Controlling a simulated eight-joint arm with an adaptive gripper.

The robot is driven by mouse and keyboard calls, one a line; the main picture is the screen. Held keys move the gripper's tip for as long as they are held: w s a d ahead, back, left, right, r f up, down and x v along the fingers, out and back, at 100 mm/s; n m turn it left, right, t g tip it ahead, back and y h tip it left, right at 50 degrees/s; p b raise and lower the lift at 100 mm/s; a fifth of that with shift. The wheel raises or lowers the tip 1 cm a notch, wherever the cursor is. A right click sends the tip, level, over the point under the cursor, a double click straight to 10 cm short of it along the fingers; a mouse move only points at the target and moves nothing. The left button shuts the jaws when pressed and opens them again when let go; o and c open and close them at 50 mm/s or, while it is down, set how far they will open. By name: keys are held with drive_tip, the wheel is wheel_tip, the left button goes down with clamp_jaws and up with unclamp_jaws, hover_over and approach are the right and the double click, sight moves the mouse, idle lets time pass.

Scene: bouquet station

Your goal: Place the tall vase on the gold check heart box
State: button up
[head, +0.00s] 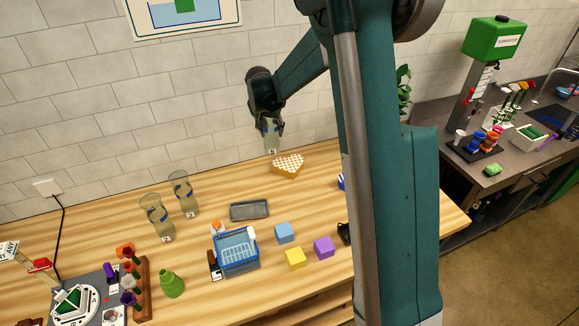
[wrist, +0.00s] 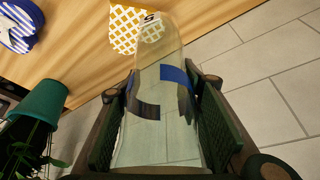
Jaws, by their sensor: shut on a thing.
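My gripper (head: 270,124) is shut on a clear glass vase (head: 271,142) with a dark blue band and a small label near its far end. In the wrist view the vase (wrist: 158,140) lies between the two finger pads of my gripper (wrist: 163,84). The gold check heart box (head: 289,167), yellow and white on top, lies on the table by the wall. The vase's lower end shows just up and left of the box in the head view. In the wrist view that end overlaps the box (wrist: 124,32); I cannot tell whether they touch.
Two similar glass vases (head: 157,217) (head: 183,196) stand at the left. A grey tray (head: 249,210), a blue basket (head: 237,252) and several cubes (head: 284,232) lie nearer. A blue striped box (wrist: 17,25) and a green pot (wrist: 40,101) show in the wrist view.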

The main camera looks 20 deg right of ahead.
drive_tip(key=s+d+r+m+b, duration=0.1)
drive_tip(key=d+r, duration=0.1)
drive_tip(key=d, duration=0.6)
drive_tip(key=shift+s+m, duration=0.3)
drive_tip(key=shift+m, duration=0.1)
drive_tip(key=shift+d, duration=0.1)
drive_tip(key=shift+f, duration=0.15)
drive_tip(key=shift+f, duration=2.8)
drive_tip(key=shift+f+h, duration=0.15)
drive_tip(key=shift+h, duration=0.15)
drive_tip(key=shift+f+p, duration=0.3)
drive_tip(key=shift+f, duration=1.65)
drive_tip(key=shift+f, duration=0.15)
drive_tip(key=o, duration=1.2)
